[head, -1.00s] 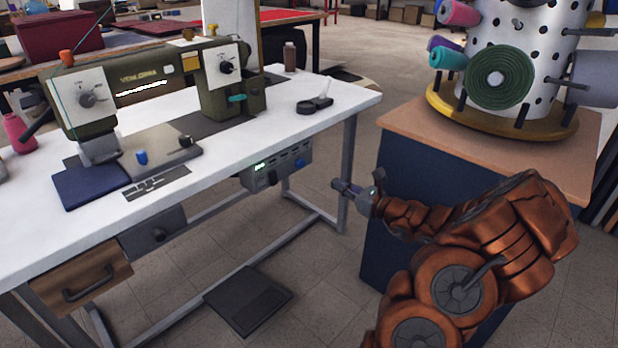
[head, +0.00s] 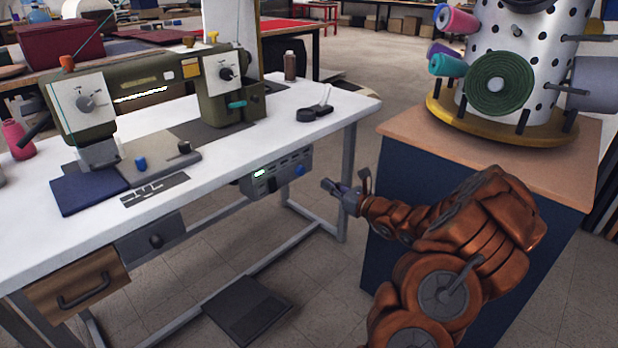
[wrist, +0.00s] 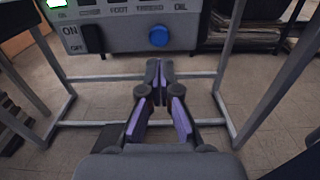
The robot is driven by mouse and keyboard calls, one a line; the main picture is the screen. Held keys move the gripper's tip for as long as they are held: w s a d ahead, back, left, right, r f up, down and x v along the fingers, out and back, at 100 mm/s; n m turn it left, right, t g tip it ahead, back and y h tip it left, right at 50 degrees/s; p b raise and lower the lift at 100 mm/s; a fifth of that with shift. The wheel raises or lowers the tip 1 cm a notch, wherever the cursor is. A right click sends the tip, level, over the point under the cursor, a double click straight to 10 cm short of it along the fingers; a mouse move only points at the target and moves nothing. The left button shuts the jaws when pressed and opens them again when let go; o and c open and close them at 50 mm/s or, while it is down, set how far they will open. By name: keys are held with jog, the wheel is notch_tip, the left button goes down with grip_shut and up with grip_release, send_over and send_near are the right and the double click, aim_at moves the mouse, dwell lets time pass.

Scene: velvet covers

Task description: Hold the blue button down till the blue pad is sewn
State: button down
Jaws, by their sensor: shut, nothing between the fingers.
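The blue pad (head: 88,188) lies flat at the left end of the sewing machine (head: 150,95), beside its presser foot area. A round blue button (wrist: 158,36) is on the front of the grey control box under the table; it also shows in the head view (head: 300,170). A second, small blue knob (head: 140,163) stands on the machine bed. My gripper (wrist: 159,68) is shut and empty, its purple-lined fingertips below the round button in the wrist view and apart from it. In the head view my gripper (head: 328,186) is right of the box.
The control box (head: 277,172) has a lit green display and a dark switch marked ON and OFF in the wrist view. Table legs (head: 347,185) stand close by. A blue cabinet with a thread-spool drum (head: 515,70) is at the right. A pedal (head: 247,308) lies on the floor.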

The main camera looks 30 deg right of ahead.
aim_at(302, 171)
jog(key=b+x, duration=0.1)
jog(key=x, duration=0.6)
jog(key=shift+w+a, duration=0.1)
jog(key=shift+w, duration=0.45)
jog(key=shift+r, duration=0.1)
